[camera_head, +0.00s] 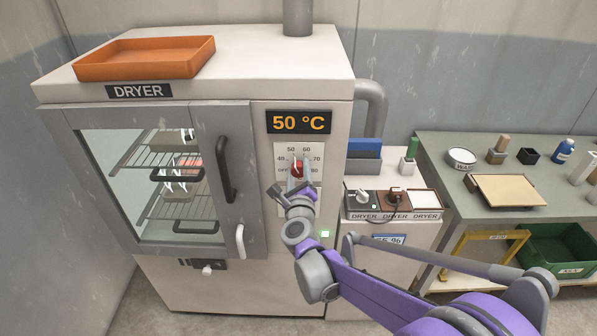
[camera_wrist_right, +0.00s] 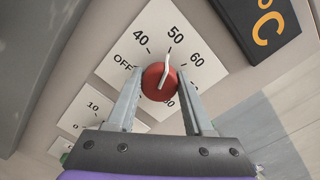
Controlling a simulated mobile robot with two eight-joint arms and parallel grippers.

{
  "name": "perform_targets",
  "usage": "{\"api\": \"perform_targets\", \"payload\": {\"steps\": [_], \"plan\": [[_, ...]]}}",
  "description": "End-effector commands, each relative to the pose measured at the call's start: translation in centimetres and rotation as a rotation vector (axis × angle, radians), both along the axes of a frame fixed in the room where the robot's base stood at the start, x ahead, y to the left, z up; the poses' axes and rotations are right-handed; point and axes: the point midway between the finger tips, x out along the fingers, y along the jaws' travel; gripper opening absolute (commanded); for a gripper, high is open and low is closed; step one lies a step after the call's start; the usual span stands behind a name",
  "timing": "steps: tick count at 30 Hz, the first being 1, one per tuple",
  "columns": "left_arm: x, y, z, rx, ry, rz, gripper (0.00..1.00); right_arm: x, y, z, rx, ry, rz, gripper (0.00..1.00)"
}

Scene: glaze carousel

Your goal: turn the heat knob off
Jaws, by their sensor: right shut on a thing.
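The red heat knob (camera_head: 297,169) is on the dryer's front panel, below the orange "50 °C" display (camera_head: 299,122). Its white dial plate (camera_wrist_right: 200,65) carries OFF, 40, 50, 60 and higher marks. In the right wrist view the knob (camera_wrist_right: 160,83) has a white pointer aimed at about the 50 mark. My right gripper (camera_head: 297,178) is at the knob. In the right wrist view its fingers (camera_wrist_right: 159,92) are on either side of the knob, shut on it. My left gripper is not in view.
A second dial plate (camera_wrist_right: 88,108) lies below, partly hidden by my gripper. The dryer's glass door (camera_head: 165,185) is closed, with racks behind it. A side cabinet (camera_head: 385,235) with small labelled items and a workbench (camera_head: 440,160) stand to the right. An orange tray (camera_head: 145,60) is on top.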

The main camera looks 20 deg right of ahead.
Motion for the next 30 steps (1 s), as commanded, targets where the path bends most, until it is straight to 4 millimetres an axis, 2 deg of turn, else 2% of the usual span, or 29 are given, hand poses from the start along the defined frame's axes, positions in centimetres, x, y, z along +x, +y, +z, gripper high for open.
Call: {"api": "perform_targets", "payload": {"steps": [11, 30], "plan": [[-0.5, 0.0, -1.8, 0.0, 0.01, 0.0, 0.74, 0.0, 0.0, -0.3, -0.175, 0.051, -0.001, 0.0], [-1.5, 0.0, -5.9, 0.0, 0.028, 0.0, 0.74, 0.0, 0.0, -0.3, -0.751, 0.218, -0.001, 0.0]]}}
